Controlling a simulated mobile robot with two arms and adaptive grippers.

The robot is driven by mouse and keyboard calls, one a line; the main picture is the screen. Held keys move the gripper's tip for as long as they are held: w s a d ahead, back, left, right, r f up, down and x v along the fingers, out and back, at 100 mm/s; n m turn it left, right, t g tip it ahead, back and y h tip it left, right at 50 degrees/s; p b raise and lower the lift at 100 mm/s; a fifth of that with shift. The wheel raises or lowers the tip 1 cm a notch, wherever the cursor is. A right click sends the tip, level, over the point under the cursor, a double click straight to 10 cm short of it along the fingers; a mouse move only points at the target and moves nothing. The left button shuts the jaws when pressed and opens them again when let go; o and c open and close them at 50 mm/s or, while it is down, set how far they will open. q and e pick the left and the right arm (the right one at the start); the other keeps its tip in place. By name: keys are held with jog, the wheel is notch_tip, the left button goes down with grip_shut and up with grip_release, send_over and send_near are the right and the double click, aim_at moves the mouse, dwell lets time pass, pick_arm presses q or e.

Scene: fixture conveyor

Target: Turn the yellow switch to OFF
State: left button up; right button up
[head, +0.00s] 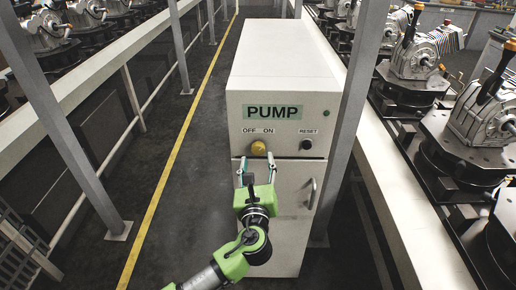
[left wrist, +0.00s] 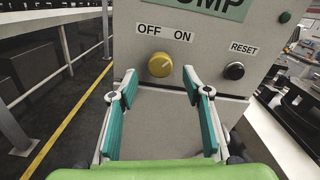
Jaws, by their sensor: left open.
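The yellow switch (head: 258,148) is a round knob on the front of the pump cabinet, under the OFF and ON labels. In the left wrist view the yellow switch (left wrist: 160,65) lies centred ahead of the fingers, and which label it points to is hard to tell. My left gripper (head: 256,167) is open and empty, just below and in front of the switch. In the left wrist view my left gripper (left wrist: 160,80) has its two teal fingers spread apart, one to either side of the switch's line, not visibly touching it. My right gripper does not show.
The pale pump cabinet (head: 285,70) has a black RESET button (head: 306,144) right of the switch and a door handle (head: 313,193) below. Grey posts and conveyors with metal castings flank it. The dark floor at left, with a yellow line (head: 178,150), is clear.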

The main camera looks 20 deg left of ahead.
aim_at(258, 150)
pick_arm(q)
jog(key=x, duration=0.5)
jog(key=shift+w+p, duration=0.3)
jog(key=shift+w, duration=0.05)
jog(key=c, duration=1.1)
